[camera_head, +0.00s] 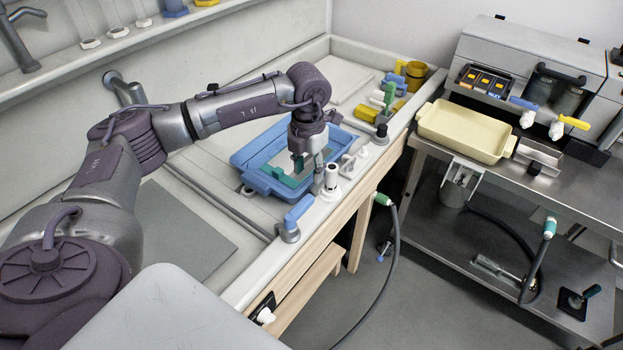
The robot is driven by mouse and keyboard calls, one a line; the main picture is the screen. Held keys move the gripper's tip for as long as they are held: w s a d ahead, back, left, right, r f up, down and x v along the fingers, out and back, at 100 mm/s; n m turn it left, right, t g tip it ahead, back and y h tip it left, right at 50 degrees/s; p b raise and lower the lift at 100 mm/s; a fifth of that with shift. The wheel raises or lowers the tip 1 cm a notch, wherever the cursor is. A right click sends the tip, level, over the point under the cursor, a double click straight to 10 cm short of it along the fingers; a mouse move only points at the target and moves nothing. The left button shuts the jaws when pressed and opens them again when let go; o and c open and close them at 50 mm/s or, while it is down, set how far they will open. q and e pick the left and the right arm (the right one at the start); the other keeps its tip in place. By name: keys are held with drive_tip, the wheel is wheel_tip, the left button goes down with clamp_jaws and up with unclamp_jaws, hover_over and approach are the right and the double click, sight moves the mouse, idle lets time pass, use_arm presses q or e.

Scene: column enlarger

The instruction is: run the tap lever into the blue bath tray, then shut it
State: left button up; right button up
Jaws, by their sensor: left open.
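The blue bath tray (245,158) lies in the long pale sink, with a teal piece (290,177) showing at its near right corner. My left gripper (309,170) points down over the tray's right side, its jaws open; I see nothing held between them. A blue-handled lever on a metal base (297,213) stands on the sink's front rim, below and apart from the gripper. A white-topped fitting (330,183) stands on the rim close to the gripper. I cannot tell which fitting is the tap lever, and no running water is visible. My right gripper is out of view.
A green-handled fitting (388,95) and a yellow jug (415,75) stand at the sink's far right end. A cream tray (465,131) sits on the steel bench at right. A grey hose (393,250) hangs in front of the sink.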

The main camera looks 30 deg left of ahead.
sight(309, 197)
use_arm(q)
drive_tip(key=shift+f+b, duration=0.45)
drive_tip(key=shift+f, duration=0.4)
drive_tip(key=shift+f+b, duration=1)
drive_tip(key=shift+f, duration=0.65)
drive_tip(key=shift+f+b, duration=0.75)
drive_tip(key=shift+f, duration=0.6)
drive_tip(key=shift+f+b, duration=0.55)
drive_tip(key=shift+f, duration=0.05)
drive_tip(key=shift+c, duration=0.4)
